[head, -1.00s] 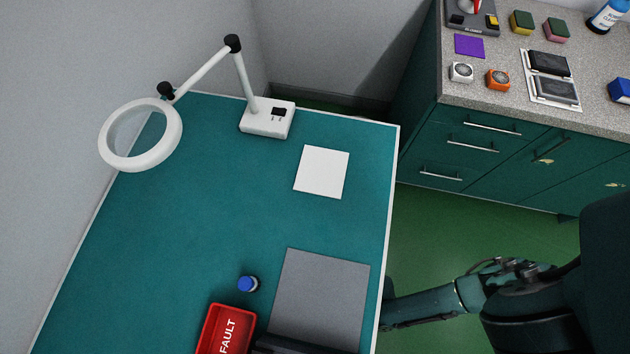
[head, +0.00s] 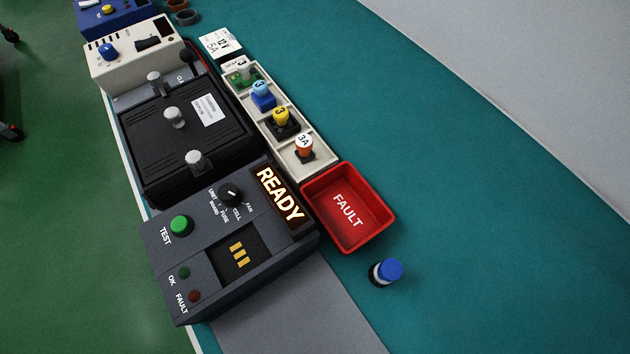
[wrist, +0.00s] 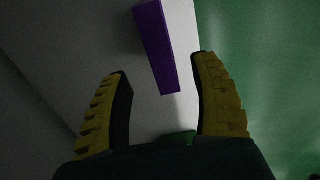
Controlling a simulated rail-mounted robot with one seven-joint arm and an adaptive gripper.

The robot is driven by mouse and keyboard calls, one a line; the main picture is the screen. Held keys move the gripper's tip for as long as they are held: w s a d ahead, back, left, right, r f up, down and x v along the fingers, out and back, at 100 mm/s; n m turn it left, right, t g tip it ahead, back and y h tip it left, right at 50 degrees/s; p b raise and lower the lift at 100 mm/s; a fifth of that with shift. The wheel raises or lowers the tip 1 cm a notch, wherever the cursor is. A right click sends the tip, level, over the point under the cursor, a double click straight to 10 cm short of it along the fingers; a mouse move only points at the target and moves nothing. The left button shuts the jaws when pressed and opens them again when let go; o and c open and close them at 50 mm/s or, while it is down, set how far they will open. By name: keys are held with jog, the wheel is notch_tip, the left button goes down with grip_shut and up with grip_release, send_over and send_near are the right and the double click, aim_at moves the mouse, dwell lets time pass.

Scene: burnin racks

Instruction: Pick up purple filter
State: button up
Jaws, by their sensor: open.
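A long purple bar, which looks like the purple filter (wrist: 157,45), shows in the wrist view at the upper middle, against a pale grey surface. My gripper (wrist: 162,65) is open, its two yellow-ribbed fingers on either side below the bar. The bar's lower end reaches into the space between the fingertips in the picture. It appears ahead of them, and no contact is visible. Neither the filter nor my gripper shows in the head view.
The head view shows a teal bench with a grey tester (head: 232,240) lit READY, a red FAULT tray (head: 347,209), a blue-capped bottle (head: 386,272), a white sectioned tray (head: 317,170) of coloured parts and a black box (head: 183,135). Bench at right is clear.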

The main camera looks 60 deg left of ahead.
notch_tip(320, 180, down, 7)
jog(key=b, duration=0.4)
jog(key=shift+r, duration=0.3)
grip_shut()
